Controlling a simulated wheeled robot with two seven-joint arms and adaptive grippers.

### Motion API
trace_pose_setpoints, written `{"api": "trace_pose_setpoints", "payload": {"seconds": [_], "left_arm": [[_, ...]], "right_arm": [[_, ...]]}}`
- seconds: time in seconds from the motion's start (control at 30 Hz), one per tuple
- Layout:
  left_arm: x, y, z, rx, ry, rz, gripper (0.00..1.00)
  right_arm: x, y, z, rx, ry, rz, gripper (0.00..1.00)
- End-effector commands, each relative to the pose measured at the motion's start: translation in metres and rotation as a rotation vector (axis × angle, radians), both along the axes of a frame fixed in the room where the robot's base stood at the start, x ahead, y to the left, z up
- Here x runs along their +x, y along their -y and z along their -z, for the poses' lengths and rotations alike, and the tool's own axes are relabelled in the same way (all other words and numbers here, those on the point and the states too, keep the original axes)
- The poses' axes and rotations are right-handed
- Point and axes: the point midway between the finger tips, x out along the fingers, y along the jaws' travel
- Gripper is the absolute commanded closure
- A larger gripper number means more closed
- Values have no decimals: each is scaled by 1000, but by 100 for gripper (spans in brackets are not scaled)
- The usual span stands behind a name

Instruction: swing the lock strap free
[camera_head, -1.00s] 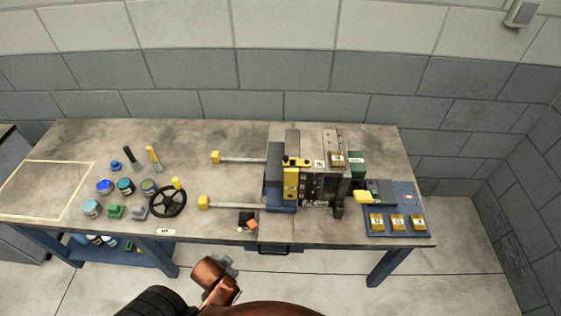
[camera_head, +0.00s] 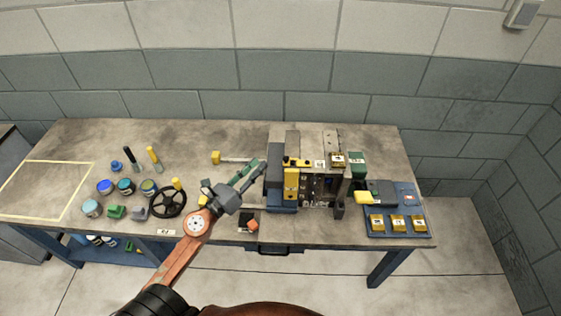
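A grey block-like mould (camera_head: 318,186) stands right of the middle of the bench. A yellow upright bar (camera_head: 291,184) lies along its left part, with a yellow and black piece (camera_head: 297,162) at its top; I cannot tell for sure which is the lock strap. My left gripper (camera_head: 261,168) reaches in from the lower left, its fingers pointing up and right. Its tips are close to the mould's dark left side, left of the yellow bar. The fingers look apart with nothing visible between them; contact with the mould cannot be told. My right gripper is out of view.
A rod with a yellow end (camera_head: 216,158) sticks out left of the mould. A black handwheel (camera_head: 168,202) and several jars stand left of my arm. A blue board (camera_head: 380,230) with yellow blocks lies right. The yellow-outlined area (camera_head: 48,188) at far left is empty.

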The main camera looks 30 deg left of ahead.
Motion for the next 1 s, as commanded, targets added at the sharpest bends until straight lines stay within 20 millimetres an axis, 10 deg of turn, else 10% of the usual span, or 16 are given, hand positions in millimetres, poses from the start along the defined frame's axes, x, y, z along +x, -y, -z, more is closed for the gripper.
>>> {"api": "trace_pose_setpoints", "payload": {"seconds": [0.23,1.0], "left_arm": [[10,24,24,339,-56,130,77],[85,43,26,351,-60,137,77]], "right_arm": [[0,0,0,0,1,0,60],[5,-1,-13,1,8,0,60]]}}
